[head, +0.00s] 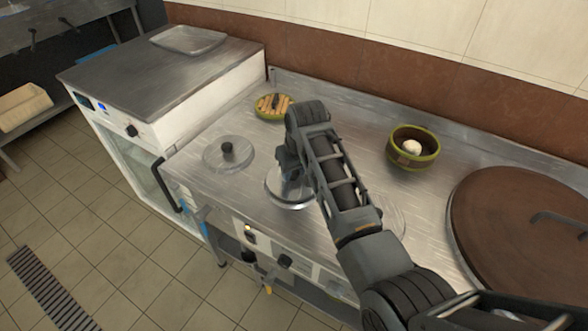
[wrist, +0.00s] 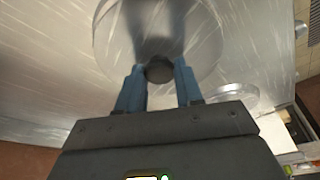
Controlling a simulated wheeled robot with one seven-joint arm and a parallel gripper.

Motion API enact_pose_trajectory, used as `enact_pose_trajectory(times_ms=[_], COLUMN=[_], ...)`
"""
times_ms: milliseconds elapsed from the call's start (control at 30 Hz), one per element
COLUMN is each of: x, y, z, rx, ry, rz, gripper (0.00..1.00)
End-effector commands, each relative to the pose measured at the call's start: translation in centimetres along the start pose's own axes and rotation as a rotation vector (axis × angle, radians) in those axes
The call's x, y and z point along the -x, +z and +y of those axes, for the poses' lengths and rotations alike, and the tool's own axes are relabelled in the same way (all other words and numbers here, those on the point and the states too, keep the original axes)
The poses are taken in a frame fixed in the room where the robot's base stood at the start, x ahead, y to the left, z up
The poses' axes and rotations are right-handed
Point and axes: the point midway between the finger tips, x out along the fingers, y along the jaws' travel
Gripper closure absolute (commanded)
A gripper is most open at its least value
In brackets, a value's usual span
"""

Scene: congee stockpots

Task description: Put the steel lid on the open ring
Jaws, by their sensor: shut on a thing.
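The steel lid (head: 290,200) is a round shiny disc under my gripper in the head view. My gripper (head: 288,172) is shut on its dark knob (wrist: 158,72), with a blue finger on each side in the wrist view. The lid's face (wrist: 125,45) looks level there, and I cannot tell whether it touches the counter. A faint round ring (head: 398,220) lies to the right, partly hidden behind my arm. Another round disc with a dark knob (head: 228,150) lies to the left. The wrist view also has a bright-rimmed round shape (wrist: 236,92), partly hidden by my gripper; I cannot tell which it is.
A plate of sticks (head: 273,106) is near the wall. A green-rimmed bowl (head: 428,158) with something white stands right of my arm. A large brown pot lid (head: 520,220) fills the right end. A white cabinet (head: 165,95) adjoins the left.

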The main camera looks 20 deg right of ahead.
Motion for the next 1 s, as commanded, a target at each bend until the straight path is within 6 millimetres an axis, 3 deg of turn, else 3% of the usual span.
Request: enact_pose_trajectory(times_ms=[1000], x=[-0.78], y=[0.23], z=[0.02], rx=[0.0], ry=[0.0], rz=[-0.001], gripper=[0.98])
